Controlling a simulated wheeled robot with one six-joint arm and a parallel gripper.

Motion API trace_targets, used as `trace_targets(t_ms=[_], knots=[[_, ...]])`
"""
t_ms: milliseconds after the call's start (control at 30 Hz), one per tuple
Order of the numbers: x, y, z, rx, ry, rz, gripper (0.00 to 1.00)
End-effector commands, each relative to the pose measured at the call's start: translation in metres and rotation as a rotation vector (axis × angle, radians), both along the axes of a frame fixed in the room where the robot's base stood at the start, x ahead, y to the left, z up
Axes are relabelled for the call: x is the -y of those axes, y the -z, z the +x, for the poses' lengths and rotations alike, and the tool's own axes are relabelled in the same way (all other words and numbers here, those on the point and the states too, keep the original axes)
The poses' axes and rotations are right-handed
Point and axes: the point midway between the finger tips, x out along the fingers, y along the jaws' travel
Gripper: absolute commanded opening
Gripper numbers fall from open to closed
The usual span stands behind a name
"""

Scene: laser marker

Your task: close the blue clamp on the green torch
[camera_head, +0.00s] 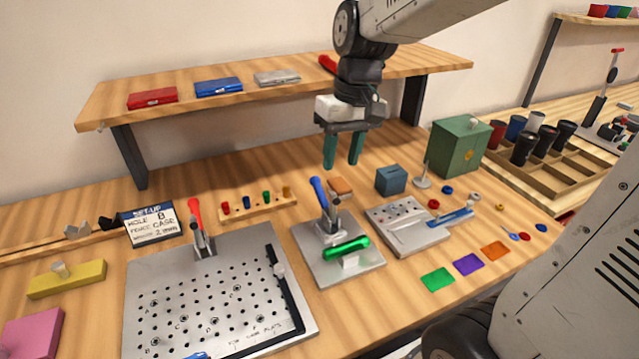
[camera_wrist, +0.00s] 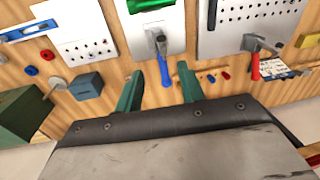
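The blue clamp's handle (camera_head: 319,193) stands up, tilted slightly, above its grey metal base at the back of a steel plate (camera_head: 315,263). The green torch (camera_head: 346,247) lies on a pale support on that plate, in front of the clamp. My gripper (camera_head: 341,165) is open and empty, its green fingers pointing down above and behind the clamp. In the wrist view, the blue handle (camera_wrist: 166,74) shows between the lines of the two fingers (camera_wrist: 160,70); whether it is at their depth I cannot tell. The torch (camera_wrist: 150,4) is cut off at the top edge.
A red-handled clamp (camera_head: 196,217) stands on a perforated plate (camera_head: 140,300) to the left. A peg rack (camera_head: 258,207), a blue box (camera_head: 391,179) and a grey plate (camera_head: 400,235) with a blue bar are close by. A shelf (camera_head: 210,105) runs behind the gripper.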

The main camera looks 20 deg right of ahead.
Motion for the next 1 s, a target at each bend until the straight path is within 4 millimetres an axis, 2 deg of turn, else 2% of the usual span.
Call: trace_targets(t_ms=[33,100,300,467,800,1000], knots=[[0.000,0.009,0.016,-0.012,-0.004,0.009,0.39],[-0.001,0.018,0.034,-0.020,-0.009,0.021,0.39],[-0.001,0.035,0.064,-0.027,-0.016,0.042,0.39],[-0.003,0.048,0.069,-0.030,-0.018,0.046,0.39],[-0.012,0.099,0.067,-0.031,-0.019,0.045,0.39],[-0.015,0.114,0.067,-0.028,-0.018,0.045,0.39]])
